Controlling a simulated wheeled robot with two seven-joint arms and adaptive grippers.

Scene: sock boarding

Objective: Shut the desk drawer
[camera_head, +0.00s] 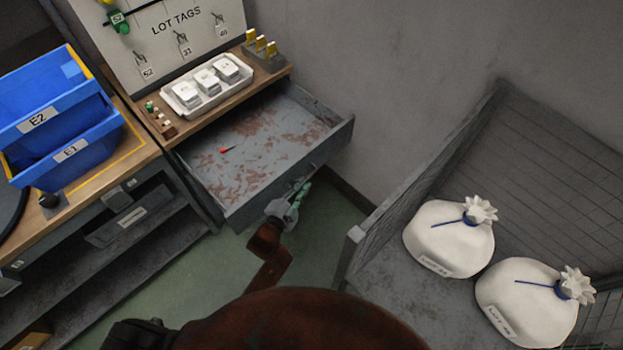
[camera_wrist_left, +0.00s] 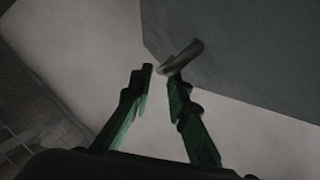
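The desk drawer (camera_head: 262,134) is pulled out below the desk top, with its worn, rust-patched inside showing. A small red item (camera_head: 227,150) lies in it. My left gripper (camera_head: 297,192) is just outside the drawer front (camera_head: 318,160). In the left wrist view, the fingers of my left gripper (camera_wrist_left: 160,74) are apart. A short grey bar (camera_wrist_left: 182,57), apparently the drawer handle, is at the fingertips on the dark grey drawer front (camera_wrist_left: 250,50). The bar is close to the right fingertip; I cannot tell whether they touch. My right gripper is not in view.
The desk (camera_head: 172,127) holds a white tray (camera_head: 190,107) of boxes below a LOT TAGS board (camera_head: 150,45). Blue bins (camera_head: 60,110) stand at left. A grey mesh-walled cart (camera_head: 385,290) with two white sacks (camera_head: 450,238) stands at right. Green floor (camera_head: 322,232) lies between.

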